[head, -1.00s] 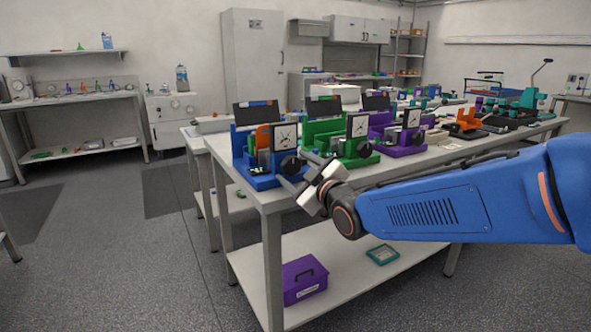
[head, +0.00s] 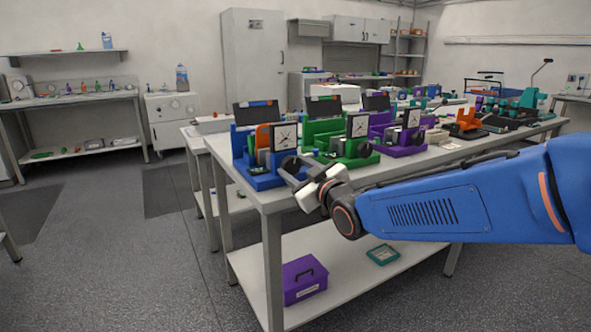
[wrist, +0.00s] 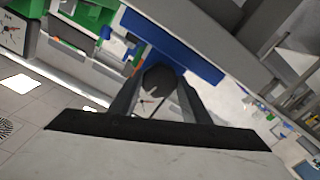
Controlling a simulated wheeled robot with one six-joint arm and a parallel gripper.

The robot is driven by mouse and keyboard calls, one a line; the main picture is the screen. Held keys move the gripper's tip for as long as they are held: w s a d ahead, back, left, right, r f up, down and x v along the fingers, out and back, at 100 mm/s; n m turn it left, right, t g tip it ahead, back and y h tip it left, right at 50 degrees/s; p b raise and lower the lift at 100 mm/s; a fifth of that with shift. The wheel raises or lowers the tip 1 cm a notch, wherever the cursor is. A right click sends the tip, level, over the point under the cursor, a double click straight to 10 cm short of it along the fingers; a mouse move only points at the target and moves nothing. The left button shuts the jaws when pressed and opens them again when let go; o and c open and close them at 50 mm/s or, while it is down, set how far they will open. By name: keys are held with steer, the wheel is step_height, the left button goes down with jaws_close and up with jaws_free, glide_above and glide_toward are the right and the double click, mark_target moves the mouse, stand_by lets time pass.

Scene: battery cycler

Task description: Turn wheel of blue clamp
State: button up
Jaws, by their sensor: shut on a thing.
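The blue clamp (head: 262,178) stands at the near left corner of the table, with a white dial plate and a black wheel (head: 290,164) on its right side. My gripper (head: 297,174) reaches in from the right, at the wheel. In the wrist view the two grey fingers (wrist: 155,88) are shut on the dark round wheel (wrist: 158,80). The clamp's blue base (wrist: 175,48) runs slanted behind it. The fingers hide part of the wheel's rim, and the wheel's turn angle cannot be read.
A green clamp (head: 342,152) and a purple clamp (head: 397,142) stand in a row to the right on the grey table (head: 262,197). A purple box (head: 304,278) and a teal tray (head: 382,255) are on the shelf below. Floor at the left is open.

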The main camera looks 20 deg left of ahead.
steer(key=m, duration=0.4)
steer(key=shift+m, duration=0.4)
stand_by(0.4)
steer(key=o, duration=1)
steer(key=shift+o, duration=0.2)
steer(key=shift+s+d, duration=0.1)
steer(key=v, duration=1.7)
steer(key=shift+s, duration=0.15)
